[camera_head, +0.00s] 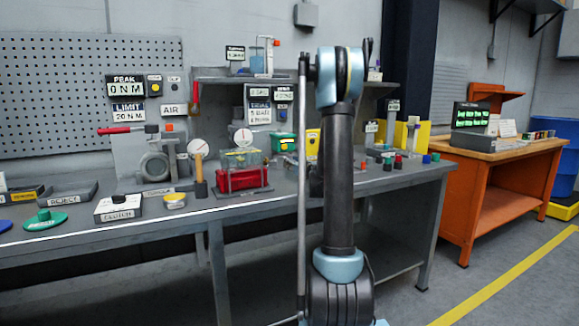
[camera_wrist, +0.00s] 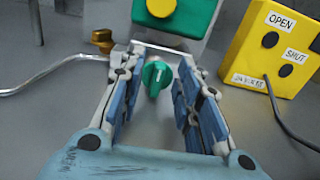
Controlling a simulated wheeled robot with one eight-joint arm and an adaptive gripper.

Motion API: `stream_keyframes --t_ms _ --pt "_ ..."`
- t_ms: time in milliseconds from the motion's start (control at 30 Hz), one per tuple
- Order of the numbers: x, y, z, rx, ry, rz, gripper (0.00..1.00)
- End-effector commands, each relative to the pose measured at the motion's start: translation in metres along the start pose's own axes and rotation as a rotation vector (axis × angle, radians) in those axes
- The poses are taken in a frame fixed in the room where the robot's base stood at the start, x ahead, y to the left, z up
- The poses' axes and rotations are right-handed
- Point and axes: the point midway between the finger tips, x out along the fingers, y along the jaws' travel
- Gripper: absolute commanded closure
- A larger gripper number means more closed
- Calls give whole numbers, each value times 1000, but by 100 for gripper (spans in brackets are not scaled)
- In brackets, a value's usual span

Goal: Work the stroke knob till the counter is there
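In the wrist view, a green knob (camera_wrist: 156,76) with a pale pointer line shows between the two fingers of my gripper (camera_wrist: 161,56). The gripper is open, with a gap on both sides of the knob. I cannot tell how deep the knob sits between the fingers, and no label on it is readable. In the head view my arm hides the gripper and this knob. A panel with white readouts (camera_head: 258,104) stands at the back of the bench. Its figures are too small to read, and I cannot tell which readout is the counter.
A green box with a yellow button (camera_wrist: 175,14) is just beyond the fingers. A yellow OPEN/SHUT box (camera_wrist: 275,44) with a black cable stands to the right. A brass fitting (camera_wrist: 102,38) and a metal tube (camera_wrist: 45,80) lie left. An orange table (camera_head: 500,150) stands farther right.

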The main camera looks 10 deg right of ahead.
Motion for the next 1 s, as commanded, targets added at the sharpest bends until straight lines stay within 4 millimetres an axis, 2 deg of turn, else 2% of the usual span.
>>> stream_keyframes --t_ms 400,600,800,1000 --pt "-76 1 -1 0 0 -2 69" --pt "-103 1 -1 0 1 -1 69" --pt "-114 2 -1 0 1 1 69" --pt "-114 2 -1 0 1 1 69"
